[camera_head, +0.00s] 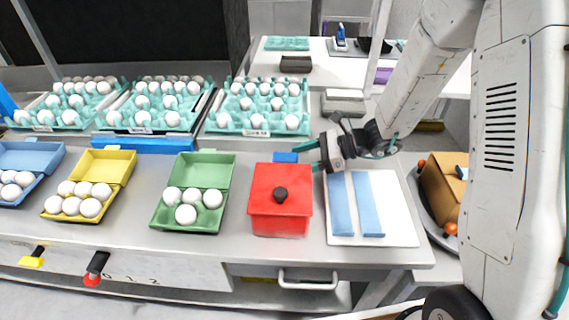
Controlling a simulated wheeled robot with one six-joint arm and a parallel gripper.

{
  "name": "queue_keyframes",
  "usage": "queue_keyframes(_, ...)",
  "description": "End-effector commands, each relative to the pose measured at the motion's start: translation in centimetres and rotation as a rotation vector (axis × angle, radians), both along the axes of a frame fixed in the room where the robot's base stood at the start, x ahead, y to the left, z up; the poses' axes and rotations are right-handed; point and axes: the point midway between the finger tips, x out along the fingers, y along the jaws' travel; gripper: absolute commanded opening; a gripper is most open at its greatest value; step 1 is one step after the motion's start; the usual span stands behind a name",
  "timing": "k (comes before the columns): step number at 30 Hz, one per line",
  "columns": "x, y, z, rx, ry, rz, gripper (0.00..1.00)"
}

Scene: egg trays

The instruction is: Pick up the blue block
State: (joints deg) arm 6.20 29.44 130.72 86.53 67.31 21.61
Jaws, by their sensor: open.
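A small blue block (285,157) lies on the grey counter just behind the red pot (281,213). My gripper (305,157) comes in from the right, with its teal fingers spread apart and pointing left. The block is just left of the fingertips, close to them. Whether the fingers overlap the block's right end is too small to tell. Nothing shows held between the fingers.
A white board (399,208) with two light-blue strips lies right of the pot. Green (207,172), yellow (107,165) and blue (31,158) egg cartons stand left. Trays of eggs (223,122) and a long blue bar (157,146) are behind.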

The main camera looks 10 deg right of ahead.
Motion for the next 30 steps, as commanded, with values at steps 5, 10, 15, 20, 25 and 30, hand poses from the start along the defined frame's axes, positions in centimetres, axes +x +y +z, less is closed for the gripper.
queue_keyframes(5,0.2,2.8,-0.7,-0.001,0.0,0.004,0.65)
queue_keyframes(10,0.6,4.2,-1.4,0.0,-0.001,0.003,0.65)
queue_keyframes(15,0.7,4.3,-1.4,-0.001,-0.002,0.0,0.65)
queue_keyframes(20,0.7,4.3,-1.4,-0.001,-0.002,0.001,0.43)
queue_keyframes(25,0.6,4.3,-1.4,-0.001,-0.002,0.001,0.16)
queue_keyframes(30,0.6,4.3,-1.4,-0.001,-0.002,0.001,0.16)
